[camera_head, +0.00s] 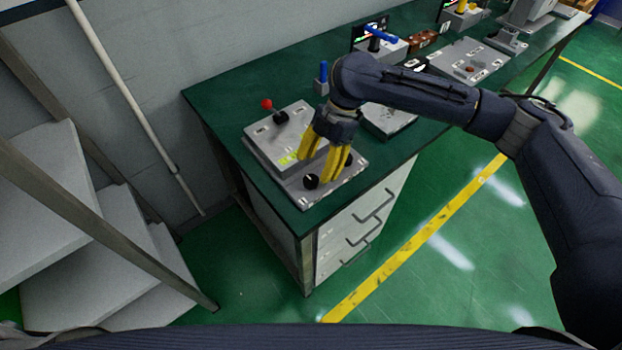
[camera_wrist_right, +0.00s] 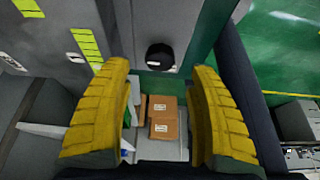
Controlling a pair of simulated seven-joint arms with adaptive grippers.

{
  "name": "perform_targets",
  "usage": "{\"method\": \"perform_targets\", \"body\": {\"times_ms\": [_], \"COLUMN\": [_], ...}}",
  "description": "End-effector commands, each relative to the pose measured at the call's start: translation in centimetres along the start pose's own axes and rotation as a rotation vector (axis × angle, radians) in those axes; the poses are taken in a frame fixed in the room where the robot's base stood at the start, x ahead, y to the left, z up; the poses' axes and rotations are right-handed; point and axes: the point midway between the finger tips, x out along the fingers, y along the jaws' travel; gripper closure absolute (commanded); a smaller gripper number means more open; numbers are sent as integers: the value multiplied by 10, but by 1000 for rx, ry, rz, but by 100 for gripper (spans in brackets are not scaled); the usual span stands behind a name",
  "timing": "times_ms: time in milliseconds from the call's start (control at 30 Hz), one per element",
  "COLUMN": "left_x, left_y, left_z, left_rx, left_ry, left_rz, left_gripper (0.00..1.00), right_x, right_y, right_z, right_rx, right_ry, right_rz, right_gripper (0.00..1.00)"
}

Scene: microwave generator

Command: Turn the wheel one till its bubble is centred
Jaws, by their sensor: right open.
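A grey panel (camera_head: 264,154) lies on the near end of the green bench. It has a black wheel (camera_head: 311,181) near its front edge and another black wheel (camera_head: 348,160) to the right, partly behind my fingers. I cannot read which is wheel one. A yellow-green bubble vial (camera_head: 288,159) shows left of the fingers; the bubble is too small to make out. My right gripper (camera_head: 319,173) is open, with yellow fingers pointing down over the panel. In the right wrist view, a black wheel (camera_wrist_right: 159,57) shows beyond the gap between the fingertips, and bubble vials (camera_wrist_right: 88,46) lie to the left.
A red-knobbed lever (camera_head: 268,105) stands at the panel's back and a blue-handled part (camera_head: 323,74) behind it. More grey devices (camera_head: 470,60) sit farther along the bench (camera_head: 225,90). Stairs (camera_head: 90,235) are at left. In the right wrist view, cardboard boxes (camera_wrist_right: 163,116) show between the fingers.

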Motion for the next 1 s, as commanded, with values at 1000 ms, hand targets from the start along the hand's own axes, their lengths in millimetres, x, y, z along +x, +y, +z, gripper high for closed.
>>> {"method": "perform_targets", "body": {"times_ms": [1000], "left_x": [0], "left_y": [0], "left_z": [0], "left_rx": [0], "left_ry": [0], "left_rz": [0], "left_gripper": [56], "right_x": [53], "right_y": [0], "right_z": [0], "right_rx": [1], "right_ry": [0], "right_rz": [1], "right_gripper": [53]}}
